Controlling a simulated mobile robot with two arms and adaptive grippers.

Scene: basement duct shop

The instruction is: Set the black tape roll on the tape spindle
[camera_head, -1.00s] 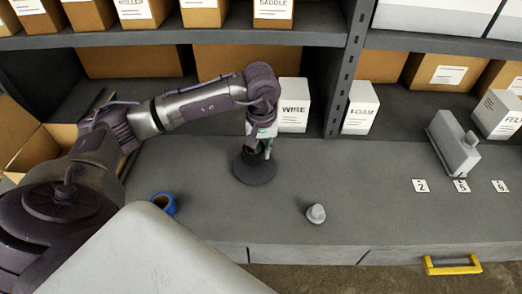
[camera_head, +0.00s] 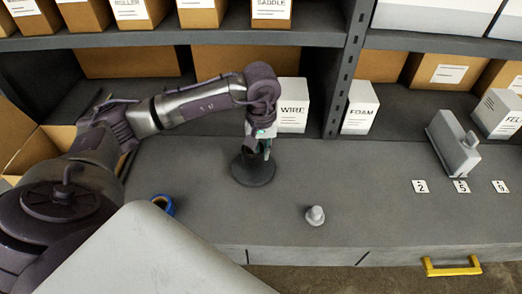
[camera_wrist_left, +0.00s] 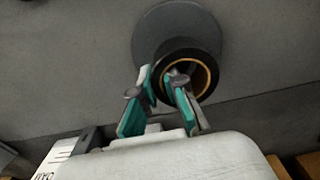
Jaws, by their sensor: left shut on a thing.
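The black tape roll (camera_wrist_left: 214,62), with a tan inner core, is pinched by my left gripper (camera_wrist_left: 163,78). One teal finger is outside the ring and the other reaches into its hole. The round dark base of the tape spindle (camera_wrist_left: 150,32) lies behind the roll in the wrist view. In the head view the spindle base (camera_head: 254,175) rests on the bench, with my left gripper (camera_head: 259,150) directly over it. The roll is hard to make out there. I cannot tell whether the spindle's post is inside the roll. My right gripper is not in view.
A blue tape roll (camera_head: 163,204) lies on the bench at left, near my arm. A small grey knob-like piece (camera_head: 315,215) stands at right. White WIRE (camera_head: 292,106) and FOAM (camera_head: 360,108) boxes stand behind. A grey device (camera_head: 453,142) sits far right. The bench between is clear.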

